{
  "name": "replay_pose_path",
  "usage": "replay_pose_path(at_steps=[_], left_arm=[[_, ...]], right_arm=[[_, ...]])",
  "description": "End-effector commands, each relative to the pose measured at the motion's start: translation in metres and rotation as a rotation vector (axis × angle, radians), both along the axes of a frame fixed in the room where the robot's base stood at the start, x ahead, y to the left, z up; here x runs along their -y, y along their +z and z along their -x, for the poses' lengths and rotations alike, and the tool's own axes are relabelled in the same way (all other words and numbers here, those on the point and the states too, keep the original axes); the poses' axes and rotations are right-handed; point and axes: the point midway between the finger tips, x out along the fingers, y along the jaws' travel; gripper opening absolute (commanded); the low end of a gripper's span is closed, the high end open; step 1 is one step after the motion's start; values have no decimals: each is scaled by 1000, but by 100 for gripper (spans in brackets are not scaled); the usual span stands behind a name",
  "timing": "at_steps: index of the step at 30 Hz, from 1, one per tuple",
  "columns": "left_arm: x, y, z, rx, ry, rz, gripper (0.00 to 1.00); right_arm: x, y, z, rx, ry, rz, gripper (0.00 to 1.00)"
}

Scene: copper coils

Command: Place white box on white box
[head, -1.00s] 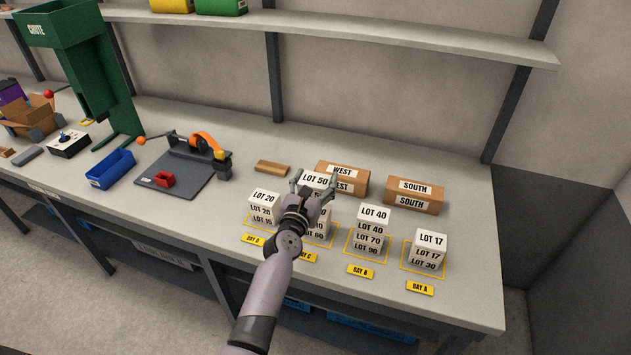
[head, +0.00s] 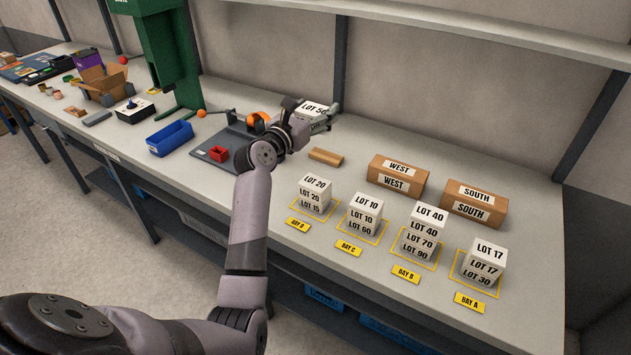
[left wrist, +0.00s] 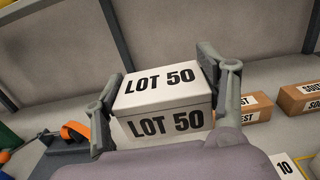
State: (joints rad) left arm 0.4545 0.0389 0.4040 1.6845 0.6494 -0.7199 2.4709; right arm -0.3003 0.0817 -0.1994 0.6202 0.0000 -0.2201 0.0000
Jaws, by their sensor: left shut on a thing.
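My left gripper (head: 313,106) is shut on a white box marked LOT 50 (head: 316,112) and holds it in the air above the table, behind the stacks. In the left wrist view the LOT 50 box (left wrist: 165,107) sits level between the two fingers. White boxes stand stacked in yellow outlines: LOT 20 (head: 314,186) on LOT 15 at BAY D, LOT 10 (head: 364,206) on LOT 60 at BAY C, LOT 40 (head: 428,216) on LOT 70 and LOT 90 at BAY B, LOT 17 (head: 487,253) on LOT 30 at BAY A. My right gripper is not in view.
Brown boxes marked WEST (head: 397,179) and SOUTH (head: 474,203) stand behind the stacks. A wooden block (head: 326,156) lies left of them. A tape dispenser, a blue bin (head: 170,138) and a green chute (head: 172,60) are further left. A shelf (head: 480,32) runs above.

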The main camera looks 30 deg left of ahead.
Motion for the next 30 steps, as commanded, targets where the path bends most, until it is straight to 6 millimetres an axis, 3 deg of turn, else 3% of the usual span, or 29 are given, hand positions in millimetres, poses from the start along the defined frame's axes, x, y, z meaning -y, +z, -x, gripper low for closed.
replay_pose_path(at_steps=[3, 12, 20, 27, 30], left_arm=[[0, -36, 0, -9, -1, -1, 32], [0, -116, 0, -5, -1, -4, 32], [0, -142, 0, 0, 0, -2, 32], [0, -179, 0, -2, -1, -2, 32], [0, -183, 0, -1, 0, -1, 32]], right_arm=[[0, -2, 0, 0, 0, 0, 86], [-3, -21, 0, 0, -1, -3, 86], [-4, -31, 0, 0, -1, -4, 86], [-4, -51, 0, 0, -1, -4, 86], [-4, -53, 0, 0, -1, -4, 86]])
